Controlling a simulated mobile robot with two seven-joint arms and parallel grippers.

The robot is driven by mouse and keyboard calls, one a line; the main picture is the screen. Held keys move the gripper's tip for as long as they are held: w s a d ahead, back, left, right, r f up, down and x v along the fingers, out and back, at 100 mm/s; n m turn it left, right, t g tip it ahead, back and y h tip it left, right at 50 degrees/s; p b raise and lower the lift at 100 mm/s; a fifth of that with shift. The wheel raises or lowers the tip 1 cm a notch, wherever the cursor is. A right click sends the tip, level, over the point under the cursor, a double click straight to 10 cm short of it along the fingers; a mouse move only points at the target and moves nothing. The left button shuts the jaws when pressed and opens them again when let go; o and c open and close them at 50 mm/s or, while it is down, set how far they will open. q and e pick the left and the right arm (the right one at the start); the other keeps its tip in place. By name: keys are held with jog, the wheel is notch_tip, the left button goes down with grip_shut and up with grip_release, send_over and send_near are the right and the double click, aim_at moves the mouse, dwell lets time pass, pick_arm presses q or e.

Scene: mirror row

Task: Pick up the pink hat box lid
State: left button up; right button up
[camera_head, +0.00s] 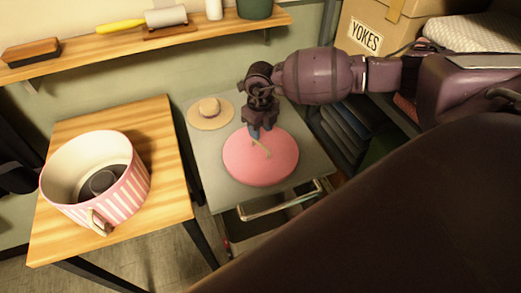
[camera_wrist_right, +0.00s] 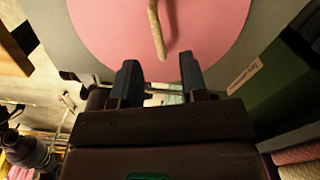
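The pink hat box lid (camera_head: 275,168) is a round pink disc lying flat on a grey surface (camera_head: 212,180). A tan cord handle (camera_head: 262,149) shows on its top. In the right wrist view the lid (camera_wrist_right: 215,25) fills the upper part, and the cord (camera_wrist_right: 156,30) lies ahead of my fingers, roughly in line with the gap between them. My right gripper (camera_head: 259,132) is over the lid's far part, near the cord; its fingers (camera_wrist_right: 160,72) are apart with nothing between them. Whether the fingertips touch the lid is unclear. My left gripper is not in view.
A pink-striped open hat box (camera_head: 125,196) with a dark hat inside stands on a wooden table (camera_head: 168,130) at left. A small straw hat (camera_head: 210,112) lies beside the lid. A shelf (camera_head: 110,45) runs behind; a YOKES carton (camera_head: 365,35) is at upper right.

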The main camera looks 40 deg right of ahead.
aim_at(261, 144)
jog(key=shift+s+a+f, duration=0.1)
jog(key=shift+s+f, duration=0.05)
jog(key=shift+f, duration=3.4)
jog(key=shift+c, duration=0.2)
grip_shut()
